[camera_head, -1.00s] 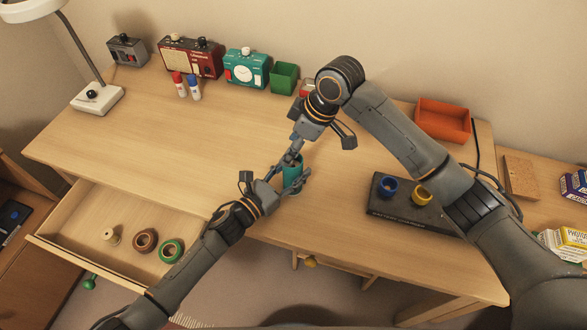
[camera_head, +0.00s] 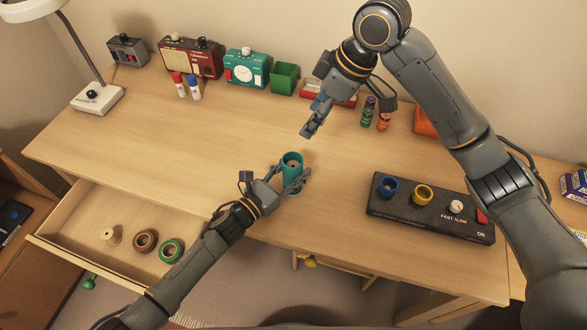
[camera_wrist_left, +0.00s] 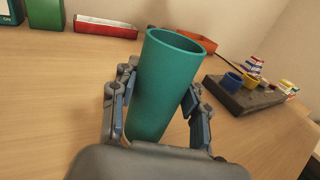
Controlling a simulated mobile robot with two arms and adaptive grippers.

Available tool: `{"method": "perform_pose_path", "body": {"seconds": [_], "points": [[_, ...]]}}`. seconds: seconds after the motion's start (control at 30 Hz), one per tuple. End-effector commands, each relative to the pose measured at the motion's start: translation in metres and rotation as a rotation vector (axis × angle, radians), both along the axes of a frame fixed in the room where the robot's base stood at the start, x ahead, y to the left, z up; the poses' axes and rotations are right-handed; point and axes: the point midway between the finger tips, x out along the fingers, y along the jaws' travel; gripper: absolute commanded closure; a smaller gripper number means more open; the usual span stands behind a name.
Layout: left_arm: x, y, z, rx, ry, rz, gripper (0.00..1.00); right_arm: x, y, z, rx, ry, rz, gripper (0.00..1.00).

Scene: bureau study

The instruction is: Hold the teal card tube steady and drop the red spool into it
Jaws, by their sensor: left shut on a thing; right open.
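The teal card tube (camera_head: 292,176) stands upright near the front middle of the desk. My left gripper (camera_head: 288,187) is shut around its sides; the left wrist view shows a finger on each side of the tube (camera_wrist_left: 163,85). My right gripper (camera_head: 308,132) is open, behind and above the tube, with nothing visible in it. A small pale spot shows inside the tube's mouth in the head view, but I cannot tell what it is. I cannot make out the red spool in any view.
A black control box (camera_head: 430,212) with blue and yellow rings stands right of the tube. An open drawer (camera_head: 90,215) at front left holds several spools. Radios, a green box (camera_head: 284,77) and batteries (camera_head: 367,112) line the back. The desk's middle left is clear.

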Motion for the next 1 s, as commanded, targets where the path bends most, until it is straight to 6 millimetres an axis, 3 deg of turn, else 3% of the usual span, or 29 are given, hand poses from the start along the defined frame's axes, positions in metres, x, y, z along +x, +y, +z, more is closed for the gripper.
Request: {"method": "perform_pose_path", "body": {"seconds": [0.23, 0.27, 0.37, 0.4, 0.77, 1.0], "points": [[0.000, 0.000, 0.000, 0.001, 0.001, 0.000, 0.86, 0.000, 0.000, 0.001, 0.000, 0.000, 0.000, 0.41], [0.000, 0.000, 0.000, 0.001, 0.001, 0.000, 0.51, 0.000, 0.000, 0.001, 0.000, 0.000, 0.000, 0.41], [0.000, 0.000, 0.000, 0.001, 0.001, 0.000, 0.30, 0.000, 0.000, 0.001, 0.000, 0.000, 0.000, 0.41], [0.000, 0.000, 0.000, 0.001, 0.001, 0.000, 0.28, 0.000, 0.000, 0.000, 0.000, 0.000, 0.000, 0.41], [-0.003, 0.003, -0.001, 0.001, 0.001, 0.000, 0.28, 0.000, 0.000, 0.000, 0.000, 0.000, 0.000, 0.41], [-0.033, 0.031, -0.002, 0.001, 0.004, 0.001, 0.28, 0.000, 0.000, 0.000, 0.000, 0.001, 0.000, 0.41]]}}
